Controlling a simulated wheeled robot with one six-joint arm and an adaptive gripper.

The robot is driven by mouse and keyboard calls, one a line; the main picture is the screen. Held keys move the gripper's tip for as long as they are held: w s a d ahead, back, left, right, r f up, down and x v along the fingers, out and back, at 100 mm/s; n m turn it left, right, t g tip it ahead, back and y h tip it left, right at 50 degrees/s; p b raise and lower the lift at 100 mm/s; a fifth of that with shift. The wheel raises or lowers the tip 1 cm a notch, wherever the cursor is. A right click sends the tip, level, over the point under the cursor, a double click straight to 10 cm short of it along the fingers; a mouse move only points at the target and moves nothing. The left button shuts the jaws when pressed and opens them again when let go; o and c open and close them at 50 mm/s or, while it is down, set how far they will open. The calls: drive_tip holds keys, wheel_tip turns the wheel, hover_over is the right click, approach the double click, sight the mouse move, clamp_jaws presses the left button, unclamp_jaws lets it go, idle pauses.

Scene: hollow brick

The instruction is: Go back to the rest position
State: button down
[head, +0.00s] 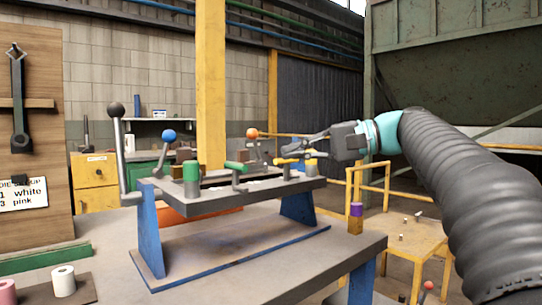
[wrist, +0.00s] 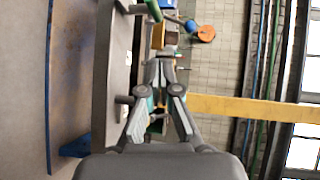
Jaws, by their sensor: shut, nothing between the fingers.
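My gripper (head: 285,141) is at the right end of a raised grey bench plate (head: 215,200), close to the levers there. It points left and away. In the wrist view my gripper (wrist: 160,62) has its fingertips together with no object seen between them. The grey plate's edge (wrist: 112,70) runs along the left of the fingers there. I cannot tell whether the fingers touch any lever.
The plate carries an orange-knobbed lever (head: 252,133), a blue-knobbed lever (head: 169,135), green handles (head: 236,166) and a tall black-knobbed lever (head: 117,110). A purple-topped block (head: 355,217) stands at the table's right corner. A yellow post (head: 211,80) rises behind.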

drive_tip(key=s+d+f+n+h, duration=0.1)
drive_tip(key=s+d+f+h, duration=0.2)
drive_tip(key=f, duration=1)
drive_tip(key=s+d+f+n+t+h, duration=0.1)
drive_tip(key=s+d+f+h, duration=0.2)
drive_tip(key=s+f+h, duration=0.4)
drive_tip(key=s+d+f+h, duration=0.4)
drive_tip(key=s+f, duration=1)
drive_tip(key=f, duration=0.5)
drive_tip(key=shift+s+f+n+t+h, duration=0.25)
drive_tip(key=shift+s+n+t+h, duration=0.15)
drive_tip(key=shift+h, duration=0.3)
